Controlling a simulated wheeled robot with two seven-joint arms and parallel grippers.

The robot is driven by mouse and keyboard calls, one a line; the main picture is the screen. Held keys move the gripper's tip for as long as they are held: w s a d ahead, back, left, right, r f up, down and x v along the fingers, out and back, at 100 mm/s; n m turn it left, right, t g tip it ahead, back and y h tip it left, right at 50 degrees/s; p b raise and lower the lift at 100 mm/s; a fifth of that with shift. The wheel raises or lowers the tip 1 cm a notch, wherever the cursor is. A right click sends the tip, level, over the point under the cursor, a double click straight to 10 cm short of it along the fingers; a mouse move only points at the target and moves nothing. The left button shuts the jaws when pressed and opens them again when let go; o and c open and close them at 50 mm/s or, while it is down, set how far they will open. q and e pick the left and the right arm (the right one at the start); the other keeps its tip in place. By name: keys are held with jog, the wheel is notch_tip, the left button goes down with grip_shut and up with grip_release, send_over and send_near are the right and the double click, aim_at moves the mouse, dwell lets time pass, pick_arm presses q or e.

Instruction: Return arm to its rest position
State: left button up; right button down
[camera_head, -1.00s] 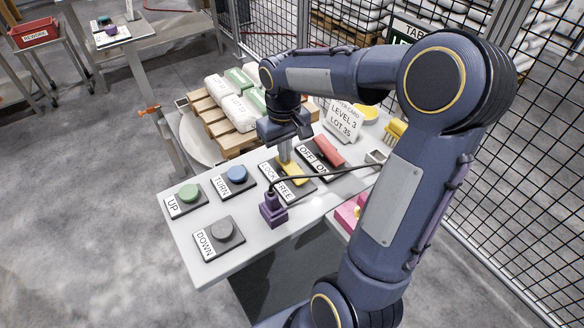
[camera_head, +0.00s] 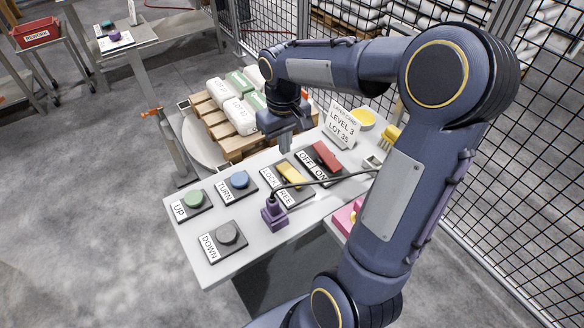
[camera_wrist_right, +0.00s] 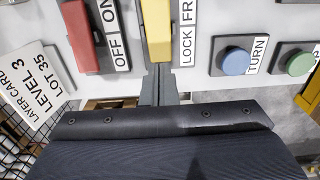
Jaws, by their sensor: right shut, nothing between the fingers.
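My right arm reaches over the white control table (camera_head: 205,265) from the right. My right gripper (camera_head: 285,148) is shut and empty, just beyond the yellow LOCK/FREE switch (camera_head: 292,174) and above the table's far edge. In the right wrist view the closed fingertips (camera_wrist_right: 158,70) point at the end of the yellow switch (camera_wrist_right: 157,30); I cannot tell whether they touch it there, but the head view shows them apart. The red OFF/ON switch (camera_head: 326,155) is beside it. My left gripper is not in view.
Green UP (camera_head: 193,198), blue TURN (camera_head: 239,179) and grey DOWN (camera_head: 227,233) buttons sit on the table. A purple plug (camera_head: 274,213) with a black cable stands near the front. A layer card (camera_head: 342,125) stands at the back right. Sacks (camera_head: 237,115) lie on a pallet behind.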

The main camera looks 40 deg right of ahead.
jog(key=shift+r+p, duration=0.55)
jog(key=shift+r, duration=0.4)
